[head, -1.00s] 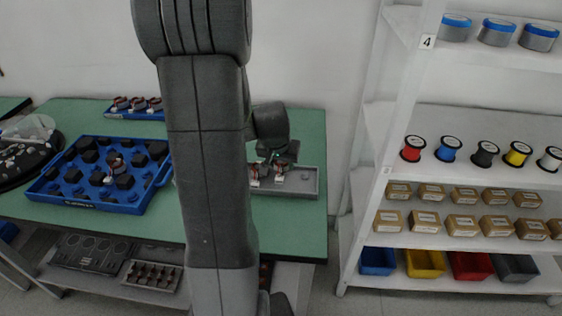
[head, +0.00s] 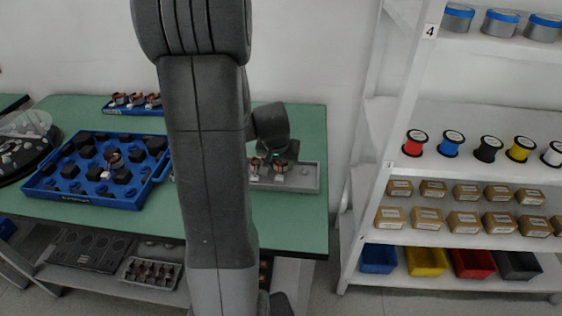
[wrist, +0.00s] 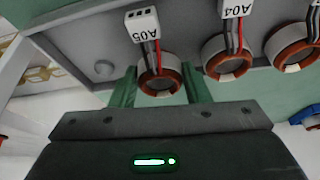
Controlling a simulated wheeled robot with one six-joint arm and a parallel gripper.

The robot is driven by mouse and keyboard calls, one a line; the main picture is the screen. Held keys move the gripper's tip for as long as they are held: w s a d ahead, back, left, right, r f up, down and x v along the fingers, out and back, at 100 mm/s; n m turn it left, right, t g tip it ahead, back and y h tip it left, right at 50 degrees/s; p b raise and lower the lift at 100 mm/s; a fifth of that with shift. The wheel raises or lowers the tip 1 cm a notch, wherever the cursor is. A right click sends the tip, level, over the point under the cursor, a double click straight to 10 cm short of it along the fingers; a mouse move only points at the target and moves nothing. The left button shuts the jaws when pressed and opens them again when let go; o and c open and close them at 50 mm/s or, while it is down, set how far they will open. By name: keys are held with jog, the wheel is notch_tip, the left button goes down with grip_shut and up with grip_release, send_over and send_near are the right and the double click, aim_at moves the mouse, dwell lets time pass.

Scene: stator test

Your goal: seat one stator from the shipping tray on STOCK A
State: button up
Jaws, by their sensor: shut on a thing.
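My gripper (wrist: 161,92) is shut on a stator labelled A05 (wrist: 158,84). Its two green fingers stand either side of the copper ring, whose red and black leads run to a white connector. The stator is at the grey tray (wrist: 72,52); I cannot tell whether it touches the floor. Stator A04 (wrist: 228,62) and a third stator (wrist: 292,48) sit beside it. In the head view my gripper (head: 277,160) is over the grey tray (head: 308,190), partly hidden by my arm. A large blue tray (head: 75,197) at left holds black posts and a stator (head: 113,158). No STOCK A label is readable.
A small blue rack (head: 113,112) with several stators stands at the back of the green table (head: 305,230). A round black fixture (head: 25,160) stands far left. White shelves (head: 380,225) with spools, boxes and bins stand right. Table in front of the grey tray is clear.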

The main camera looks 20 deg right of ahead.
jog(key=shift+f+b, duration=0.25)
jog(key=shift+b, duration=0.15)
jog(key=o, duration=0.9)
jog(key=shift+r, duration=0.15)
jog(key=shift+r+p, duration=1.8)
jog(key=shift+r, duration=0.6)
jog(key=o, duration=0.5)
jog(key=shift+o, duration=0.2)
